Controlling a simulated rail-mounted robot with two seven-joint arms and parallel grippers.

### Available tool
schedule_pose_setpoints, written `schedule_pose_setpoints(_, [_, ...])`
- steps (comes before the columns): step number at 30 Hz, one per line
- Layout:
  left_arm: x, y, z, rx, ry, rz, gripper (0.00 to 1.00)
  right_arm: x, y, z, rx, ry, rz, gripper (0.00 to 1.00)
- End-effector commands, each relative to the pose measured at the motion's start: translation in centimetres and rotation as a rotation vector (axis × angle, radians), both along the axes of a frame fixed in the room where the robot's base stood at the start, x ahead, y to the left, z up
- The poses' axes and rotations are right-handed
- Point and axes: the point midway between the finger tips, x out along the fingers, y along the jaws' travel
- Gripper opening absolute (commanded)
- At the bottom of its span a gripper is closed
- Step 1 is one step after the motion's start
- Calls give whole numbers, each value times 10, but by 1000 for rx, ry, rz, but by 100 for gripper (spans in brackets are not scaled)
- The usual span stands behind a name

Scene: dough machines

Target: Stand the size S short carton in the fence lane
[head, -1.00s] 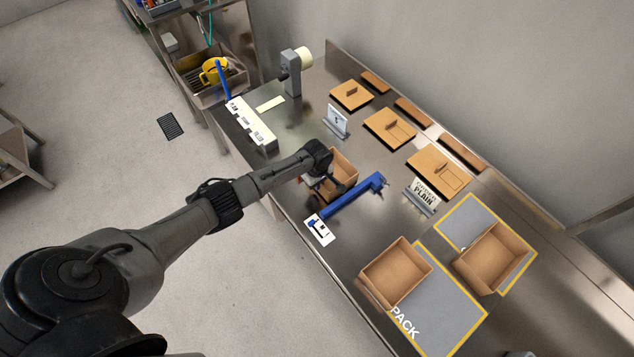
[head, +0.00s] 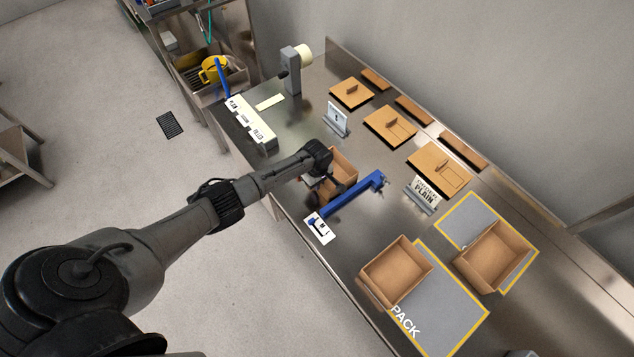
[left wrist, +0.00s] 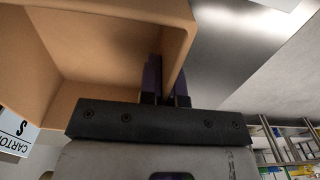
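The short brown carton (head: 343,167) stands open-topped on the steel bench, close beside the far-left side of the blue fence (head: 352,194). My left gripper (head: 328,188) is at its near wall and partly covers it. In the left wrist view, the two dark fingers (left wrist: 166,82) straddle one wall of the carton (left wrist: 100,40) and appear closed on it. The carton's base and its contact with the bench are hidden. A white card reading "CARTON S" (left wrist: 17,132) shows upside down at the left of that view. My right gripper is not in view.
A white card (head: 320,229) lies at the fence's near end. Two larger open cartons (head: 396,272) (head: 495,258) stand by grey yellow-edged mats (head: 440,310). Flat cartons (head: 390,127) line the back, with a sign (head: 422,194). A white labelled strip (head: 250,123) stands left.

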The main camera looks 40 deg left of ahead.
Motion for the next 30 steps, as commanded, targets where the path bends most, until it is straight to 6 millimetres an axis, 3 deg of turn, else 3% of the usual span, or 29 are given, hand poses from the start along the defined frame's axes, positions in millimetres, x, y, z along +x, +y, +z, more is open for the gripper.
schedule_pose_setpoints(9, [0,0,0,0,0,0,34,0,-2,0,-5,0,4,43])
schedule_pose_setpoints(19, [0,0,6,0,0,0,34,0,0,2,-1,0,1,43])
schedule_pose_setpoints(30, [0,1,73,1,-2,-1,34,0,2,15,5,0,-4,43])
